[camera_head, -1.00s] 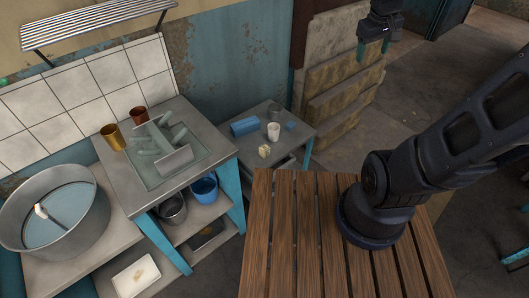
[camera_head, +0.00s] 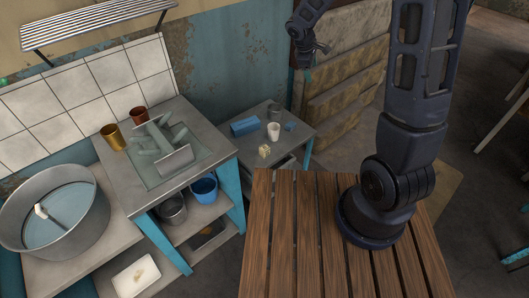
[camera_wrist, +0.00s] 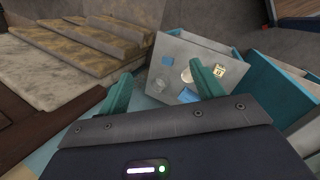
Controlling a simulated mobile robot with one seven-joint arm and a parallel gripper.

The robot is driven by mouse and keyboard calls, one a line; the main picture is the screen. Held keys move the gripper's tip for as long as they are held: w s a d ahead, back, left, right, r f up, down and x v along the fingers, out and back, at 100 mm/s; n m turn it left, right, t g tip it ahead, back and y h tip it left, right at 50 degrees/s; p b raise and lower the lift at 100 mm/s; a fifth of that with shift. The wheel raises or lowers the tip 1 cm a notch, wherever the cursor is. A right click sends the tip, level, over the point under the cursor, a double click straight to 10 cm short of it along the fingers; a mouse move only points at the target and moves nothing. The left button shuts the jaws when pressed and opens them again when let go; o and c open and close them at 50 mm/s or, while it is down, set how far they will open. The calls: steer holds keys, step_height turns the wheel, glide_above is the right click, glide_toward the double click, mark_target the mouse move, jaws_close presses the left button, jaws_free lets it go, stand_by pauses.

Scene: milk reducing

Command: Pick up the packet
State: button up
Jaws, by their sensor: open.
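On a small grey side table (camera_head: 296,143) stand a long blue box (camera_head: 244,126), a small blue block (camera_head: 290,127) and a cream packet-like item (camera_head: 264,151) with markings. I cannot tell for certain which is the packet. In the wrist view the cream item (camera_wrist: 219,71) is right of the right finger. The small blue block (camera_wrist: 168,61) lies beyond the fingers, and the long blue box (camera_wrist: 187,96) is partly hidden by the right finger. My gripper (camera_wrist: 162,84) is open and empty, its teal fingers wide apart, above and away from the table.
A white cup (camera_head: 273,131) and a grey pot (camera_head: 273,109) share the side table. A counter (camera_head: 118,178) with gold and copper cups is to the left. A wooden slatted table (camera_head: 290,235) is in front. Stepped stone blocks (camera_head: 345,95) stand right of the side table.

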steer(key=w+a+f+n, duration=0.2)
steer(key=a+f+n, duration=0.1)
steer(key=a+f, duration=0.4)
steer(key=n, duration=0.9)
glide_toward(264, 147)
steer(key=shift+n, duration=0.3)
steer(key=shift+x, duration=5.4)
steer(key=shift+s, duration=0.1)
steer(key=c, duration=1.1)
